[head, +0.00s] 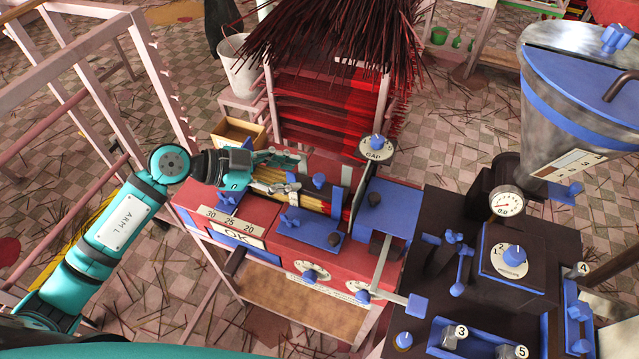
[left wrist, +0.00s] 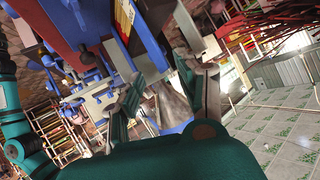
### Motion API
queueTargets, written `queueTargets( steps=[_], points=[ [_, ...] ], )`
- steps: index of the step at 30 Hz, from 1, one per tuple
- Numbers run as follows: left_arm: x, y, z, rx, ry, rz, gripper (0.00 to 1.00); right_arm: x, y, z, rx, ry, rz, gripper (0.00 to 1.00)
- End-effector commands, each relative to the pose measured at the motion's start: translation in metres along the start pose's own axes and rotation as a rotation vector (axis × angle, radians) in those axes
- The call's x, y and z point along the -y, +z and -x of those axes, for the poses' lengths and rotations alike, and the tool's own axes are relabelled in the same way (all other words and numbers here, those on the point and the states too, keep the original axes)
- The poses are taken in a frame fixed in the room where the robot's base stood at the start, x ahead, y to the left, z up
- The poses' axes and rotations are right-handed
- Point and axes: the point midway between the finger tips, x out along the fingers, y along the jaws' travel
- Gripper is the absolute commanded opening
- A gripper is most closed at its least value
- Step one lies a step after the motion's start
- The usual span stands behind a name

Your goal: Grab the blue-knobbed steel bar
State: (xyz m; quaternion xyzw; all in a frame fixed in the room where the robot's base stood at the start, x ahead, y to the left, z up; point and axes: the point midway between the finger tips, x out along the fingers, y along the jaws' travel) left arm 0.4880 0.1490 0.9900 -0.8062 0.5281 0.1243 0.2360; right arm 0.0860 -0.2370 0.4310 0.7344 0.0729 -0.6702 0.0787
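A steel bar with a blue knob (head: 390,295) sticks out at the front right of the red machine. A second, short steel piece (head: 280,188) lies across the pale sticks on top of the machine, with a blue knob beside it; I cannot tell whether they are joined. My left gripper (head: 301,160) is over the back of the machine top, just behind the short steel piece and apart from the front right bar. In the left wrist view its two fingers (left wrist: 158,82) stand apart with nothing clearly held. My right gripper is not in view.
The red machine (head: 240,212) carries blue plates and knobs. A dark machine (head: 455,190) with a steel hopper (head: 570,95) and gauge stands at the right. Red sticks (head: 320,110) are racked behind. A pink frame (head: 90,85) stands at the left.

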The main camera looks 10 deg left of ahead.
Motion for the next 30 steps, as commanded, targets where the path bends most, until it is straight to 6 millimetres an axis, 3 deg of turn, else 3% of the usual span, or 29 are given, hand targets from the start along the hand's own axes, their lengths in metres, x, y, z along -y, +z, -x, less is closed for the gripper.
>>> queueTargets(
  steps=[7, 15, 24, 30],
  points=[
    [-0.001, 0.0, -0.018, -0.003, 0.0, 0.0, 0.38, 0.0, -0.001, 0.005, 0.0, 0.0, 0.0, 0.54],
    [-0.002, 0.004, -0.055, -0.003, -0.001, 0.0, 0.38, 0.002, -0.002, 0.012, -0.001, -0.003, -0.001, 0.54],
    [-0.003, 0.006, -0.06, 0.0, -0.001, -0.002, 0.38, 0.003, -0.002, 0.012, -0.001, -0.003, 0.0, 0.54],
    [-0.003, 0.006, -0.06, -0.001, -0.001, -0.002, 0.12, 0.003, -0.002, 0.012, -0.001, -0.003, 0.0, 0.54]
  ],
)
